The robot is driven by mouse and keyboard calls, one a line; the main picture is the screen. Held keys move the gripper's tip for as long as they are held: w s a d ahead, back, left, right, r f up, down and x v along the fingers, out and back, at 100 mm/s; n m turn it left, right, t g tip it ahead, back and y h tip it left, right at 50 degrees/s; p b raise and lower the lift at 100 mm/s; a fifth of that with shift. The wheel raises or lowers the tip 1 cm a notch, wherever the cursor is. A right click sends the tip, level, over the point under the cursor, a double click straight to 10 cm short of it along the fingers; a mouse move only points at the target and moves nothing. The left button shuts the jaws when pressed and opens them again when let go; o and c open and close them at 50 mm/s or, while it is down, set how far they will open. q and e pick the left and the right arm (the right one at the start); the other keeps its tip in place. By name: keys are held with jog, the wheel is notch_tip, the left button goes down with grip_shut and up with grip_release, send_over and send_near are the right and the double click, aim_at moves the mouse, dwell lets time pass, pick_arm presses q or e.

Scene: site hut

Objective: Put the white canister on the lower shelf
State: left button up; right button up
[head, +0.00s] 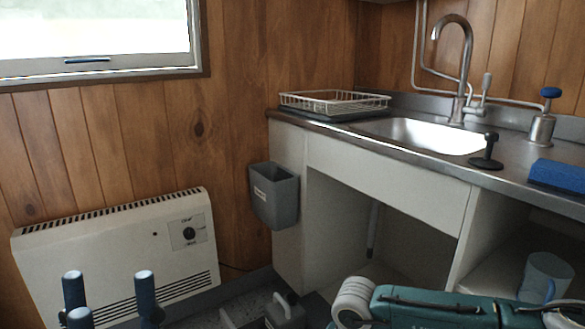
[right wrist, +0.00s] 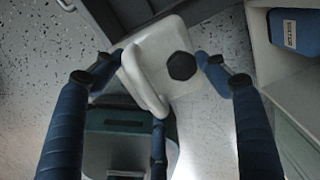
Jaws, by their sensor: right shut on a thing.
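The white canister (right wrist: 155,65), with a black cap and a side handle, shows in the right wrist view. My right gripper (right wrist: 160,72) is shut on it, with blue fingers on both sides and one at the handle. Speckled floor lies behind it. I cannot make out this gripper in the head view, where my right arm crosses the bottom right. The lower shelf (head: 482,274) is in the right-hand compartment under the counter, partly hidden by my arm. My left gripper (head: 108,285) is open and empty at the lower left, in front of the heater.
A translucent bluish tub (head: 547,272) stands on the lower shelf. A grey handled container (head: 285,312) is on the floor. A grey bin (head: 274,196) hangs on the cabinet's side. The heater (head: 120,255) stands by the wall. The counter edge (head: 400,158) overhangs the compartments.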

jog(key=shift+m, duration=0.5)
jog(key=d, duration=0.2)
jog(key=w+d, duration=0.1)
jog(key=d, duration=0.1)
jog(key=shift+f, duration=0.15)
jog(key=r+n, duration=0.1)
jog(key=n, duration=0.1)
jog(key=a+r+n, duration=0.1)
jog(key=r+n, duration=0.1)
jog(key=shift+s, duration=0.15)
jog(key=s+a+r+n, duration=0.1)
jog(key=s+r+n, duration=0.1)
jog(key=r+n, duration=0.85)
jog(key=s+a+r+n, duration=0.15)
jog(key=r+n, duration=0.35)
jog(key=n, duration=1)
jog(key=s+a+r, duration=0.4)
jog(key=s+r, duration=0.1)
jog(key=s, duration=0.2)
jog(key=shift+s+a+r+n, duration=0.15)
jog(key=shift+s+r+n, duration=0.15)
jog(key=shift+n, duration=0.05)
